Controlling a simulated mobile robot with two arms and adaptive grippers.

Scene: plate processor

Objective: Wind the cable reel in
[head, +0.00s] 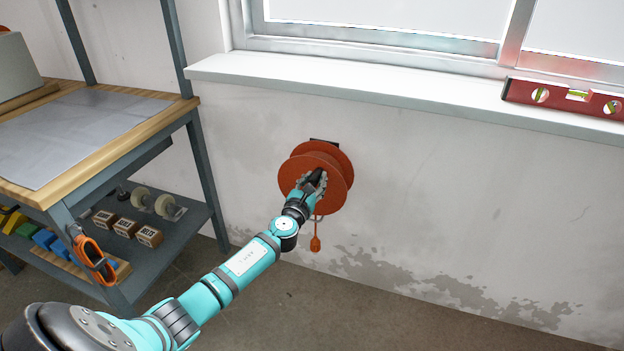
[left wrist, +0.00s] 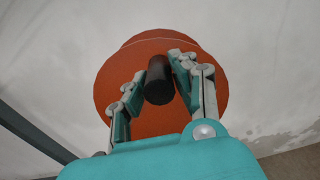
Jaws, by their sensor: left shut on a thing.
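The orange cable reel (head: 336,163) is mounted on the wall below the window sill. Its front disc fills much of the left wrist view (left wrist: 120,75). A short orange cable end with a plug (head: 315,243) hangs just below the reel. A black crank handle (left wrist: 159,82) sticks out from the reel's face. My left gripper (head: 313,180) is at the front of the reel, shut on the handle, with its fingers (left wrist: 160,80) on either side of it. The gripper hides part of the reel in the head view. My right gripper is not in view.
A workbench (head: 85,180) with a lower shelf of blocks and rolls stands at the left, close to my left arm. The white window sill (head: 400,95) juts out above the reel, with a red spirit level (head: 562,95) on it. The wall and floor to the right are clear.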

